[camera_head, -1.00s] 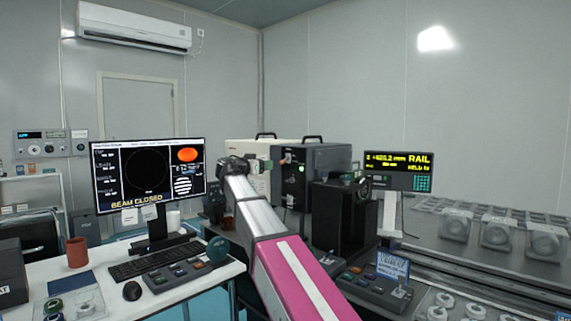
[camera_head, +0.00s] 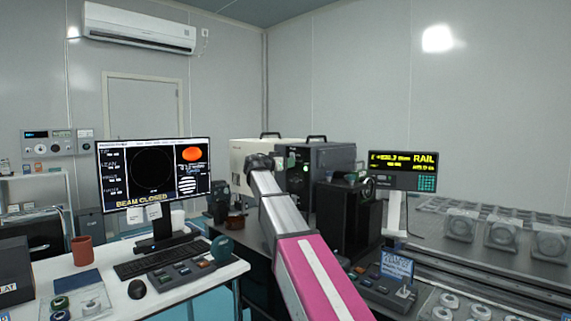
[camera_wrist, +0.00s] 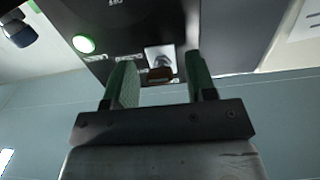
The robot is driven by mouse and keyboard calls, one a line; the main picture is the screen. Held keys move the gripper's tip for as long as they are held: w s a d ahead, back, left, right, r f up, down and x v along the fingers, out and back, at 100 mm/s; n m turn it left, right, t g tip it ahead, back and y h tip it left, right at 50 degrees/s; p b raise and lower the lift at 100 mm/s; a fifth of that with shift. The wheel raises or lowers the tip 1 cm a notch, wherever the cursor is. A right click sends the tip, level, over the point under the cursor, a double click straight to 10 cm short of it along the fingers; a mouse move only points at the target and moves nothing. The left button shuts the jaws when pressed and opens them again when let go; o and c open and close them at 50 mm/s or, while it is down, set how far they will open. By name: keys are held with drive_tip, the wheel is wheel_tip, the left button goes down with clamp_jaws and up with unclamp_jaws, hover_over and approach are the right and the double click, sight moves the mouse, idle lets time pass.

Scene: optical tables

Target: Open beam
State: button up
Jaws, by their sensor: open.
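The monitor (camera_head: 153,172) at left in the head view reads "BEAM CLOSED". A dark box (camera_head: 335,157) stands on the table behind my arm, with a lit green light on its front. In the wrist view the box's dark face (camera_wrist: 135,25) fills the top, with the green light (camera_wrist: 83,44) at left. A small brownish lever (camera_wrist: 160,75) sticks out below a silver plate (camera_wrist: 159,56) on that face. My gripper (camera_wrist: 159,68) is open, its green-padded fingers on either side of the lever. I cannot tell whether they touch it.
A white box (camera_head: 254,151) stands left of the dark box. A black housing (camera_head: 350,215) and a yellow-text rail display (camera_head: 403,170) stand to the right. A control panel (camera_head: 380,287) lies in front. The desk with keyboard (camera_head: 158,257) and mug (camera_head: 82,251) is at left.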

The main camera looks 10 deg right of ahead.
drive_tip(key=c, duration=0.9)
drive_tip(key=shift+r, duration=0.1)
drive_tip(key=shift+a+r+g+y, duration=0.1)
drive_tip(key=shift+r+g+y, duration=0.35)
drive_tip(key=shift+g+y, duration=0.55)
drive_tip(key=g+y, duration=0.1)
drive_tip(key=r+y, duration=0.1)
drive_tip(key=y, duration=0.1)
drive_tip(key=shift+w+r+g, duration=0.1)
drive_tip(key=shift+g, duration=0.3)
drive_tip(key=g+y, duration=0.2)
drive_tip(key=y, duration=0.1)
drive_tip(key=r+g+y, duration=0.1)
drive_tip(key=shift+d+r+y, duration=0.1)
drive_tip(key=shift+d+y, duration=0.15)
drive_tip(key=shift+y, duration=0.05)
drive_tip(key=o, duration=0.9)
